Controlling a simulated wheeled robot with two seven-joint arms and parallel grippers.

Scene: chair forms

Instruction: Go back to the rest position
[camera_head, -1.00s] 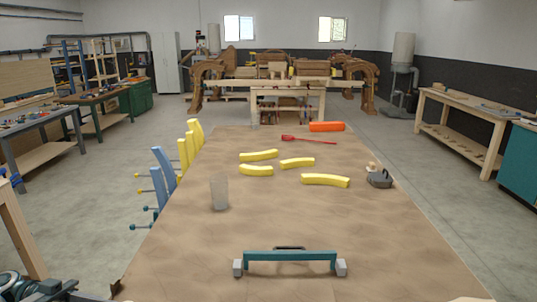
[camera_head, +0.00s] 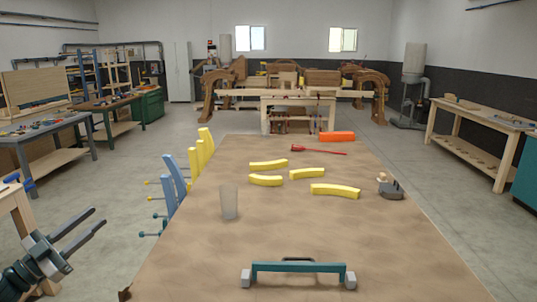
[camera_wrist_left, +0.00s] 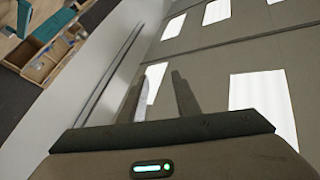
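My left gripper (camera_head: 84,230) is at the lower left in the head view, off the left side of the big table (camera_head: 200,262). Its two fingers are spread apart with nothing between them. In the left wrist view its fingers (camera_wrist_left: 158,95) stand apart and empty, with the wall and bright windows behind them. My right gripper does not show in either view.
On the table lie several yellow curved pieces (camera_head: 335,190), a teal clamp-like bar (camera_head: 298,267), a translucent cup (camera_head: 229,202), an orange block (camera_head: 337,136), a red tool (camera_head: 318,150) and a dark grey tool (camera_head: 390,190). Blue clamps (camera_head: 172,178) line its left edge.

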